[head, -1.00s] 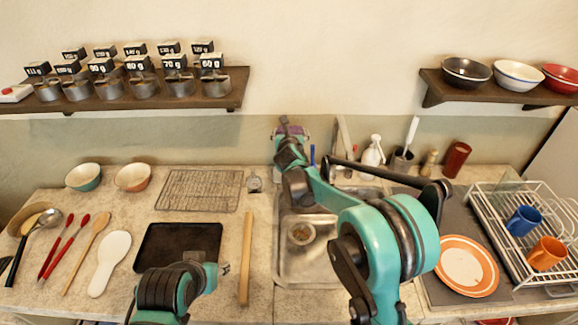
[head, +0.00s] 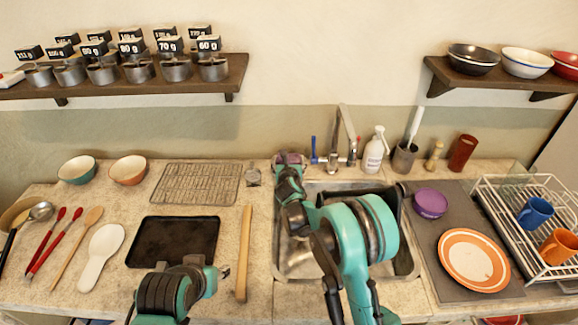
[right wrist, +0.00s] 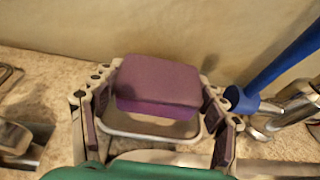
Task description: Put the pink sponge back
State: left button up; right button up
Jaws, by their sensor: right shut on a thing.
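The pink sponge, purple-looking here, shows at the back left corner of the sink in the head view (head: 290,157). It fills the middle of the right wrist view (right wrist: 158,82). My right gripper (head: 289,166) is shut on it, with one finger at each side in the right wrist view (right wrist: 157,108). A shallow dish with a pale rim (right wrist: 150,131) lies under or just in front of the sponge; I cannot tell whether they touch. My left gripper (head: 222,272) is low in the head view, over the counter near the black tray; its fingers are too small to judge.
The tap (head: 334,160) and a blue-handled thing (head: 313,148) stand close to the right of the sponge. The wall is just behind. The sink (head: 300,262) lies in front. A white soap bottle (head: 374,152) stands farther right.

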jog(key=shift+f, duration=0.7)
jog(key=shift+f, duration=0.1)
jog(key=o, duration=0.4)
